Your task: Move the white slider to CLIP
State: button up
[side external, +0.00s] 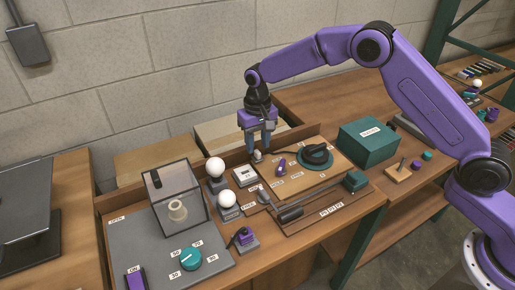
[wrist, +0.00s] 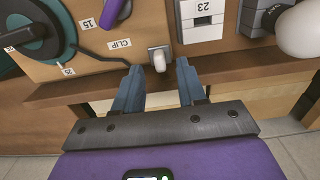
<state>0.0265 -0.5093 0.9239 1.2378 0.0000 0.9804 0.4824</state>
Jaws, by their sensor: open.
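A small white rounded piece, which looks like the white slider (wrist: 159,61), sits in a grey bracket at the edge of the wooden board. In the side external view the slider (side external: 257,156) shows just under my gripper. The label CLIP (wrist: 119,43) lies on the board, left of the slider in the wrist view. My gripper (side external: 258,150) points down above the slider. In the wrist view my gripper (wrist: 159,66) is open, with one blue finger on each side of the slider and a gap at both sides. Whether the tips reach down to its height I cannot tell.
A teal dial with a black part (side external: 316,155) and a small purple piece (side external: 281,165) are on the same board. A white box labelled 23 (wrist: 201,18) stands beside the bracket. White bulbs (side external: 215,167) and a clear case (side external: 176,200) stand left. A teal box (side external: 368,142) stands right.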

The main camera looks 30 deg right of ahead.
aim_at(274, 155)
jog(key=shift+f, duration=1.4)
grip_shut()
jog(key=shift+d, duration=2.9)
jog(key=shift+c, duration=0.9)
grip_release()
jog(key=shift+d, duration=0.1)
jog(key=shift+o, duration=0.9)
